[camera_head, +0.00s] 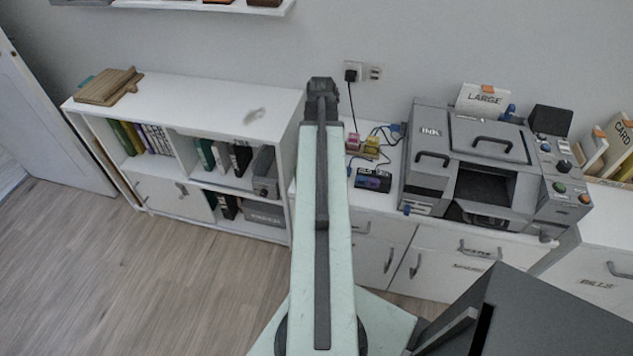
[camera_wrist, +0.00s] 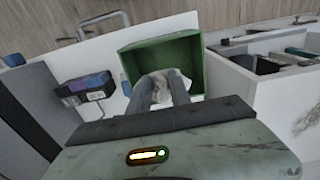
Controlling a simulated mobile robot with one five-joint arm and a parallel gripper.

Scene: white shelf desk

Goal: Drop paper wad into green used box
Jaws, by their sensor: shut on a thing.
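In the wrist view, my gripper (camera_wrist: 162,77) is shut on a white crumpled paper wad (camera_wrist: 163,88), which shows between and beside the dark fingers. The fingertips and wad overlap the near part of an open green box (camera_wrist: 160,53) on the white surface. The wad appears over the box's opening; its exact height above the floor of the box cannot be told. In the head view, my arm stretches up the middle, and the box, the wad and my fingers are hidden behind it.
A white bookshelf (camera_head: 205,95) stands left of my arm. To the right, a grey machine (camera_head: 462,160) sits on the white desk, with a small dark device (camera_head: 373,180) and cables beside it. The dark device also shows left of the box in the wrist view (camera_wrist: 88,88).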

